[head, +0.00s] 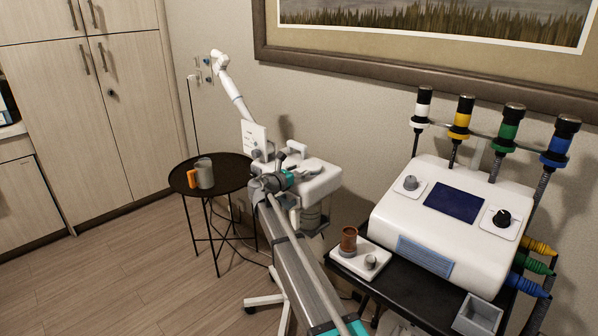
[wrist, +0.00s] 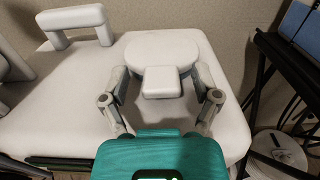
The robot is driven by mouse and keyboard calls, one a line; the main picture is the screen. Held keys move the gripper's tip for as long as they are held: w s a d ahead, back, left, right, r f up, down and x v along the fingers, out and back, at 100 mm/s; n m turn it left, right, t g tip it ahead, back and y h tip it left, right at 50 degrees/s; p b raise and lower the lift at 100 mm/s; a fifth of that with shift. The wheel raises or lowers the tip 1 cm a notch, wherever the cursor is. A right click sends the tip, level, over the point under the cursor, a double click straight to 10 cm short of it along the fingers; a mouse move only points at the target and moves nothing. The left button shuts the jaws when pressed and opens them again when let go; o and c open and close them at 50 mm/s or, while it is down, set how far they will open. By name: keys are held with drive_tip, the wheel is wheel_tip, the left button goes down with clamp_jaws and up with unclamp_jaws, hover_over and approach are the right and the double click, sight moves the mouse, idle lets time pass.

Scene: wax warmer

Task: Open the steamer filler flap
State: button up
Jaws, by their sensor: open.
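The white steamer (head: 322,182) stands on a wheeled stand in the middle of the head view. Its filler flap (wrist: 158,48) shows in the wrist view as a rounded white lid with a square tab (wrist: 162,83) toward me. The flap lies flat on the steamer's top and looks closed. My gripper (wrist: 160,80) is open, one finger on each side of the tab, with gaps visible between fingers and tab. In the head view my gripper (head: 291,160) is over the steamer top, partly hiding it; the flap cannot be made out there.
A white handle (wrist: 75,24) rises from the steamer top at the left. The steamer's jointed arm (head: 235,95) stands behind. A round black table (head: 225,182) with a grey mug (head: 205,172) is at left. A black cart (head: 385,285) with a white machine (head: 450,225) is at right.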

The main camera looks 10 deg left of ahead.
clamp_jaws()
drive_tip(key=shift+w+a, duration=0.1)
drive_tip(key=shift+a, duration=0.15)
drive_tip(key=shift+d+r, duration=0.1)
drive_tip(key=shift+d, duration=0.05)
drive_tip(key=shift+r, duration=0.1)
drive_tip(key=shift+r+p, duration=0.1)
drive_tip(key=shift+p, duration=0.3)
